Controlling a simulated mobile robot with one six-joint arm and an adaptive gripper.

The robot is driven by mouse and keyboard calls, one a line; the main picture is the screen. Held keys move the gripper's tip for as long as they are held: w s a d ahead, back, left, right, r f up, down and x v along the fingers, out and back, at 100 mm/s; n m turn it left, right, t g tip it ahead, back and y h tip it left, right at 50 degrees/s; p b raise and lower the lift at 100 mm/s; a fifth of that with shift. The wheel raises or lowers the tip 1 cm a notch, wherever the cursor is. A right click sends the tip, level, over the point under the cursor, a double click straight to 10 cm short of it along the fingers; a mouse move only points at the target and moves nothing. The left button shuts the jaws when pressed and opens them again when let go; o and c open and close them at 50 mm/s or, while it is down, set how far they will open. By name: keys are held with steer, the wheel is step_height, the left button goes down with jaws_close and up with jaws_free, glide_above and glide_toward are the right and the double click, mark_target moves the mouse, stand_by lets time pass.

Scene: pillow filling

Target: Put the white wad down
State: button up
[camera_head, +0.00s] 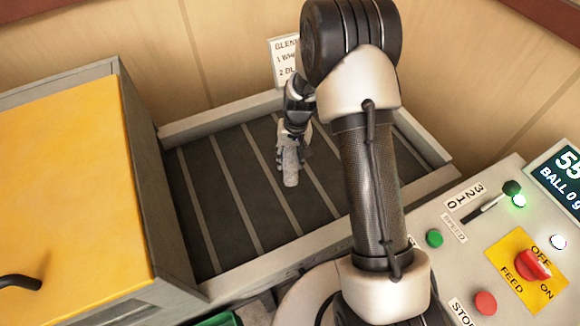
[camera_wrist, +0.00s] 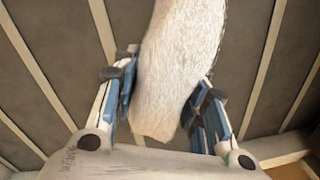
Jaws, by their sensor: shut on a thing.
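My gripper (camera_wrist: 165,92) is shut on the white wad (camera_wrist: 177,70), a pale, fuzzy, elongated piece, in the wrist view. The wad sits between the blue-padded fingers and runs out past the top of that view. In the head view my gripper (camera_head: 291,150) is over the dark slatted tray, and the wad (camera_head: 290,170) shows as a greyish lump at its tip. I cannot tell whether the wad touches the tray floor.
The dark tray has light slats and a pale rim (camera_head: 225,115). A yellow-topped box (camera_head: 70,190) stands at left. A control panel (camera_head: 500,245) with buttons, a red feed knob (camera_head: 532,264) and a display (camera_head: 562,180) is at right. A label card (camera_head: 284,60) stands at the back.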

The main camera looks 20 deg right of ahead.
mark_target(289, 174)
steer(key=shift+f+b, duration=0.5)
steer(key=shift+f, duration=1.5)
steer(key=shift+f+b, duration=0.5)
steer(key=shift+f, duration=0.1)
steer(key=o, duration=1.2)
steer(key=shift+c, duration=0.2)
steer(key=shift+r+p, duration=0.5)
steer(key=shift+r, duration=0.1)
step_height(289, 174, up, 12)
steer(key=d+p, duration=0.1)
steer(key=p, duration=0.2)
steer(key=shift+s, duration=0.15)
